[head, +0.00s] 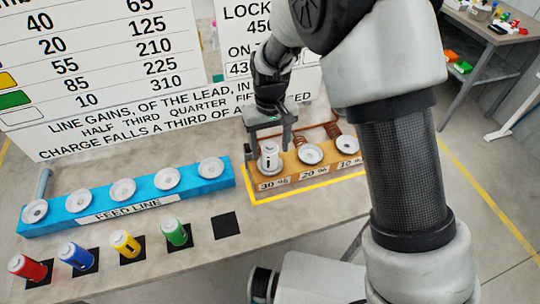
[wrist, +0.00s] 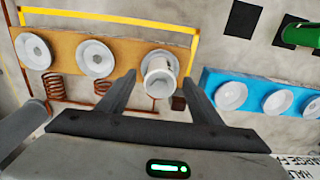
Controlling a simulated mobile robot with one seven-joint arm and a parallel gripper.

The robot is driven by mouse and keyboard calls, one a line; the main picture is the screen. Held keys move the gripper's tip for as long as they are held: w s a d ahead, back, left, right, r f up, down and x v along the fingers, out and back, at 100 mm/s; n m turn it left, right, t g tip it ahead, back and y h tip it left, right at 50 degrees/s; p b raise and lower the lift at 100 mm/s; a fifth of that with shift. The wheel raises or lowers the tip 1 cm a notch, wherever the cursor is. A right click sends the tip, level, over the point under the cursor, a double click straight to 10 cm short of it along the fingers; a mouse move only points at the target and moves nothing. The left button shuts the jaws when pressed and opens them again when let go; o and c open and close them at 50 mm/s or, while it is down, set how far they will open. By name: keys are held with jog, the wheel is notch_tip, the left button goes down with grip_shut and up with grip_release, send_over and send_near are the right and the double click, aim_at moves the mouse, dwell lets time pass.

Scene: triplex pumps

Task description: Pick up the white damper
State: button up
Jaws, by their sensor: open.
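The white damper (head: 269,158) stands in the left seat of the tan block (head: 318,171), at the label reading 30 %. In the wrist view the damper (wrist: 159,76) shows end-on between my two fingertips. My gripper (head: 270,146) is open above the block, with one finger on each side of the damper. In the wrist view there is a visible gap between each finger and the damper. Whether the fingertips reach down past its top is hard to tell.
Two empty white seats (head: 310,154) are beside it, with copper coils behind. A blue FEED LINE block (head: 130,194) stands at left. Red (head: 28,268), blue (head: 78,256), yellow (head: 126,244) and green (head: 176,233) cylinders stand in front. Large sign boards (head: 100,70) rise behind.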

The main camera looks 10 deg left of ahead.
jog(key=shift+r, duration=0.1)
jog(key=c, duration=1.5)
